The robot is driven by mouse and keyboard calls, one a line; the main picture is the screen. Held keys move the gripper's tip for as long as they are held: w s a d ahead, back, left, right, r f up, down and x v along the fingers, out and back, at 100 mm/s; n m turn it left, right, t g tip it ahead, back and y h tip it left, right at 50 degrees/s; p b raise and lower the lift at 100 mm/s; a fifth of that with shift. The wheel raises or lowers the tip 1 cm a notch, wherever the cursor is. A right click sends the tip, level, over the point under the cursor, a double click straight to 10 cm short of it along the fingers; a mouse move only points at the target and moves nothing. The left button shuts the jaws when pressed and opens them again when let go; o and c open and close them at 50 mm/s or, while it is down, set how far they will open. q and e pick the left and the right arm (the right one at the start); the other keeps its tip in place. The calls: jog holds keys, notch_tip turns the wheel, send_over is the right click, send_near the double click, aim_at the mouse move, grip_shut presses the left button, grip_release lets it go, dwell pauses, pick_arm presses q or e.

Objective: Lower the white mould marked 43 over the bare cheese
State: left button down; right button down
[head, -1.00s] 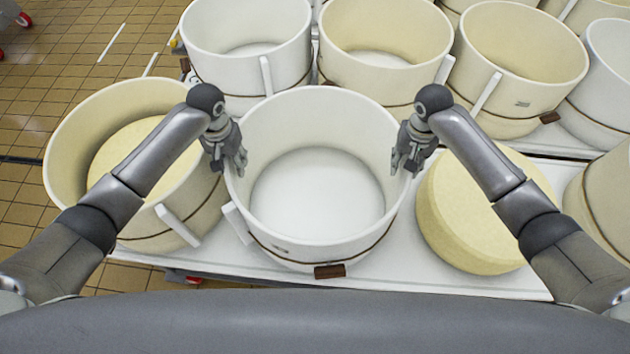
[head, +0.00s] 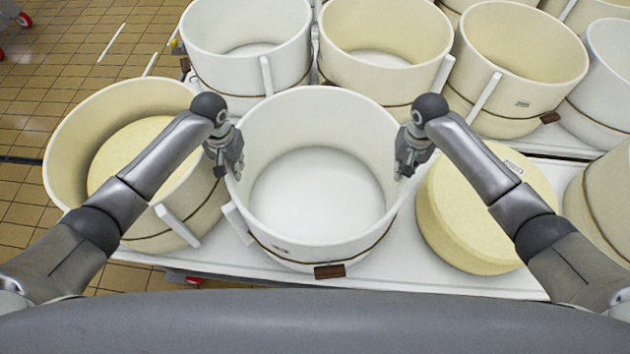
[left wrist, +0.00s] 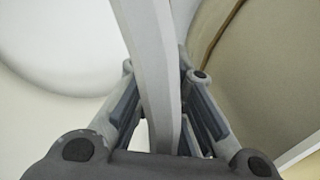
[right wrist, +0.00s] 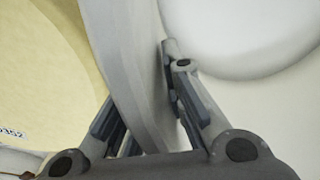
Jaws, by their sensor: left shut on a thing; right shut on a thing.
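The white mould (head: 320,240) is an open, round ring standing on the white table, front centre in the head view. I cannot read its mark. My left gripper (head: 235,166) is shut on its left wall, which also shows between the fingers in the left wrist view (left wrist: 150,65). My right gripper (head: 404,166) is shut on its right wall, also between the fingers in the right wrist view (right wrist: 135,65). The bare cheese (head: 470,220), a pale yellow wheel, lies right of the mould, partly behind my right arm. It also shows in the right wrist view (right wrist: 40,70).
A cream mould (head: 70,155) with a cheese inside (head: 125,155) stands close on the left. Several moulds stand in a row behind, including a white one (head: 215,75) and cream ones (head: 350,75). Another cream mould (head: 605,200) is beyond the cheese at right.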

jog(key=shift+w+r, duration=0.15)
dwell(0.5)
jog(key=shift+r+p, duration=2.45)
jog(key=shift+p, duration=0.1)
jog(key=shift+f, duration=0.1)
